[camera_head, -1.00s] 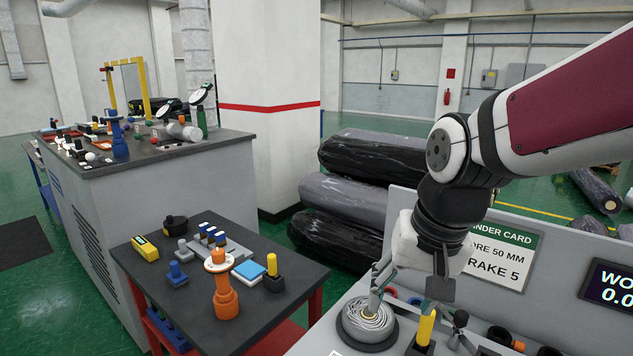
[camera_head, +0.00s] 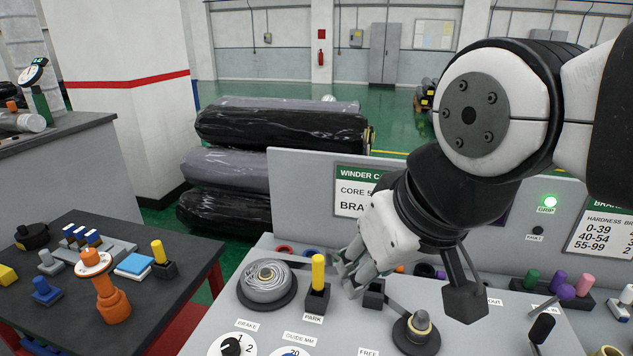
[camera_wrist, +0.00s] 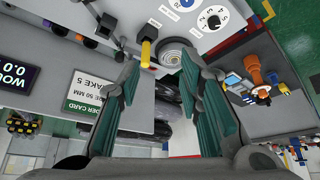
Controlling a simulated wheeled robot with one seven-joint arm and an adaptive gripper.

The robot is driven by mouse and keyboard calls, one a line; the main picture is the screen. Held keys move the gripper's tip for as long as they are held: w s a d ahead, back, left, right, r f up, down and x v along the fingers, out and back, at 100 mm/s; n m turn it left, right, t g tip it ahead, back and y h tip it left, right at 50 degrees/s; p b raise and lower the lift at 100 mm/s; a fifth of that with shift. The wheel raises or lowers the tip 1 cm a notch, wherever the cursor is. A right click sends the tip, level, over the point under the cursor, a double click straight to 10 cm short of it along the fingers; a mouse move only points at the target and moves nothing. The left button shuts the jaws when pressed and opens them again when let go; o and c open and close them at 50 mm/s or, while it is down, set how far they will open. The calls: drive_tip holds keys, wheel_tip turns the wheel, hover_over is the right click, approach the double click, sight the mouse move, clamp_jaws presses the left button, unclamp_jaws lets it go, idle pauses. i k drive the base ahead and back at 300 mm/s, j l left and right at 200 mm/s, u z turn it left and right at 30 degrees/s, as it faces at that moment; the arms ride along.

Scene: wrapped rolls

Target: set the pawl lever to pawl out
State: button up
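My gripper (camera_head: 352,272) hangs low over the grey console (camera_head: 215,325), just right of a yellow-handled peg (camera_head: 318,272) at the PARK label. In the wrist view my gripper (camera_wrist: 158,72) has its fingers apart with nothing held between them. A black lever (camera_head: 541,328) stands upright at the console's lower right. Left of it is a round black pivot (camera_head: 416,335) with a bar. I cannot tell which of these is the pawl lever. A label ending in OUT (camera_head: 495,301) is partly hidden by my arm, and a FREE label (camera_head: 368,352) lies at the bottom edge.
A wire coil (camera_head: 268,280) sits left of the yellow peg, with a brake dial (camera_head: 231,346) in front. Several coloured pegs (camera_head: 565,291) stand at the right. The console's upright panel (camera_head: 300,190) rises behind my gripper. A dark side table (camera_head: 190,265) is at left.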

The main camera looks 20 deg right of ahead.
sight(567, 291)
drive_tip(key=z, duration=1.9)
drive_tip(key=k+l+z, duration=0.1)
drive_tip(key=l+z, duration=0.15)
drive_tip(key=z, duration=0.2)
